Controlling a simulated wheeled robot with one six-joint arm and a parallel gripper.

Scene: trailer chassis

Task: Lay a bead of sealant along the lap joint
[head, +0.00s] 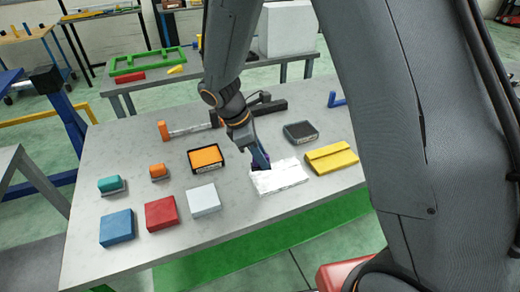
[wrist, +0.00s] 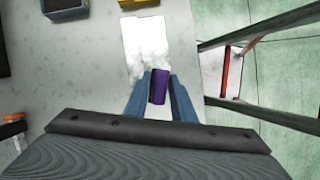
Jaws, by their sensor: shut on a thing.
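My gripper (head: 261,163) reaches down over the near right part of the grey table and is shut on a small purple piece (wrist: 158,88), held between its blue fingers in the wrist view. A white, mottled plate (head: 283,177) lies flat just under and beside the fingertips; it also shows ahead of them in the wrist view (wrist: 147,38). A faint line crosses the plate; I cannot tell if it is a lap joint or if a bead lies on it. Most of the purple piece is hidden in the head view, and contact with the plate is unclear.
A yellow stepped plate (head: 331,158) and a dark box (head: 300,132) lie beyond the white plate. An orange-topped tray (head: 206,157) and red (head: 161,212), blue (head: 117,227) and pale (head: 203,200) blocks lie to the left. The table's near edge is close.

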